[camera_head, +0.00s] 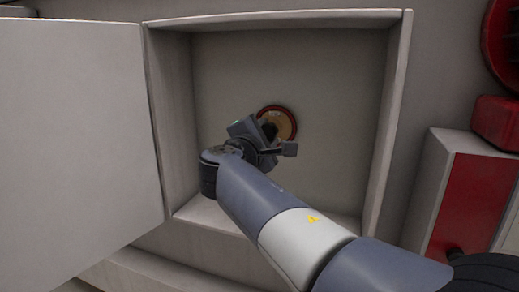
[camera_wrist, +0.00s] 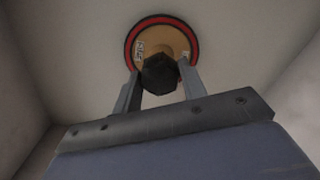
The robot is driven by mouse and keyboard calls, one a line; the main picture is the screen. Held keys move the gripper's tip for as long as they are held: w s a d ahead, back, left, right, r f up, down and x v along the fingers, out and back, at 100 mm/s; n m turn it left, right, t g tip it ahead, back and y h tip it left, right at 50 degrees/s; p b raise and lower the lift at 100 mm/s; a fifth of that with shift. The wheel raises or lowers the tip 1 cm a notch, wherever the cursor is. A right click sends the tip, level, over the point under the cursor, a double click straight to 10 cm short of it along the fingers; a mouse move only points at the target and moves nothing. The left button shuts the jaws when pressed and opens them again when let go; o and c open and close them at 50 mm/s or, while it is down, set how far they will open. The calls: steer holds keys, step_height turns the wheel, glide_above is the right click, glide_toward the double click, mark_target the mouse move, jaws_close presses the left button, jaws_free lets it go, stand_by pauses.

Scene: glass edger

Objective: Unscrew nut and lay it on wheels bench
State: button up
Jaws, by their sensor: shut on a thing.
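The nut (camera_wrist: 159,73) is a dark, faceted piece in front of the centre of a round tan wheel (camera_wrist: 172,36) with a red and black rim. My gripper (camera_wrist: 160,80) is shut on the nut, with one finger on each side of it. In the head view the wheel (camera_head: 287,119) shows on the back wall of an open compartment, partly covered by my gripper (camera_head: 268,134). The nut is mostly hidden there. I cannot tell whether the nut still touches the wheel. The wheels bench cannot be made out for certain in either view.
The compartment's frame (camera_head: 392,110) surrounds my arm on both sides, and its door (camera_head: 75,130) stands open at the left. A red and grey box (camera_head: 470,200) stands at the right, with a red block (camera_head: 498,122) above it.

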steer(key=n+p, duration=0.7)
steer(key=shift+r, duration=0.25)
steer(key=n+p, duration=0.6)
steer(key=p, duration=0.2)
steer(key=shift+n, duration=0.4)
steer(key=n+p, duration=0.7)
steer(key=p, duration=0.2)
steer(key=shift+n+p, duration=0.9)
steer(key=shift+f+n+p, duration=0.3)
steer(key=shift+n+p, duration=0.1)
steer(key=shift+n, duration=0.2)
steer(key=o, duration=0.9)
